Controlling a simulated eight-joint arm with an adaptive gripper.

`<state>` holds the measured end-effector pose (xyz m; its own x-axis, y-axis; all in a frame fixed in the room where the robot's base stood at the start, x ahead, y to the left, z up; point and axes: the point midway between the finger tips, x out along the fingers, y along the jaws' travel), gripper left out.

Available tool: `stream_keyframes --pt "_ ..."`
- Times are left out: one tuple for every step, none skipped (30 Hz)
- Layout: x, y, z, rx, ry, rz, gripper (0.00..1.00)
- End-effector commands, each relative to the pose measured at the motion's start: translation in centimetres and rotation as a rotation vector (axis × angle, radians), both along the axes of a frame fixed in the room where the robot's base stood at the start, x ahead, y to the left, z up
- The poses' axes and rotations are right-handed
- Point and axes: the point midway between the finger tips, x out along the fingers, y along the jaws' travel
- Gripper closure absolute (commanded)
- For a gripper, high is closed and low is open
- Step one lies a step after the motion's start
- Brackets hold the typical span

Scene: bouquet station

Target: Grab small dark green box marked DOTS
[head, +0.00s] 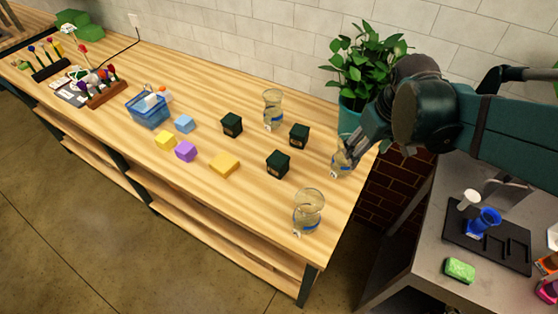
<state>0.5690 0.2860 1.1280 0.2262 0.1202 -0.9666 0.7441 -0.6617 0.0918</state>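Three small dark green boxes stand on the wooden table, with pale labels too small to read, so I cannot tell which is marked DOTS. One box (232,125) is left of the far glass vase, another box (299,135) is right of that vase, and a third box (278,164) is nearer the front. My gripper (345,160) is at the table's right end, at a glass vase (341,168) and apart from the boxes. The fingers overlap the vase in the picture; I cannot tell whether they hold it.
Glass vases stand at the back (273,112) and front right (308,213). Yellow, purple and blue blocks and a blue basket (148,112) lie to the left. A potted plant (364,65) is behind my gripper. The front table strip is clear.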

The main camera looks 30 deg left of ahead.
Motion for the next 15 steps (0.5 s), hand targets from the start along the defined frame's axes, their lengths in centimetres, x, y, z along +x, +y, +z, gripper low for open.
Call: stream_keyframes --pt "0.2 1.3 0.1 -0.007 0.007 0.025 0.44" --pt "0.3 1.9 0.0 -0.011 0.013 0.040 0.44" --pt "0.3 2.8 -0.1 -0.017 0.019 0.061 0.44" --pt "0.4 3.4 -0.2 -0.022 0.024 0.075 0.44" --pt "0.4 4.1 -0.3 -0.026 0.028 0.090 0.44" --pt "0.5 5.0 -0.5 -0.033 0.035 0.112 0.44" --pt "0.4 5.6 -0.6 -0.038 0.040 0.126 0.44" --pt "0.5 6.3 -0.8 -0.042 0.044 0.141 0.44" --pt "0.4 7.2 -0.9 -0.048 0.050 0.162 0.44" --pt "0.4 7.9 -1.1 -0.052 0.055 0.177 0.44" --pt "0.4 8.5 -1.2 -0.057 0.061 0.192 0.44" --pt "0.3 9.5 -1.5 -0.064 0.067 0.213 0.44" --pt "0.3 10.2 -1.6 -0.067 0.070 0.227 0.44" --pt "0.3 10.8 -1.8 -0.072 0.075 0.242 0.44" --pt "0.2 11.7 -2.1 -0.079 0.082 0.263 0.44"
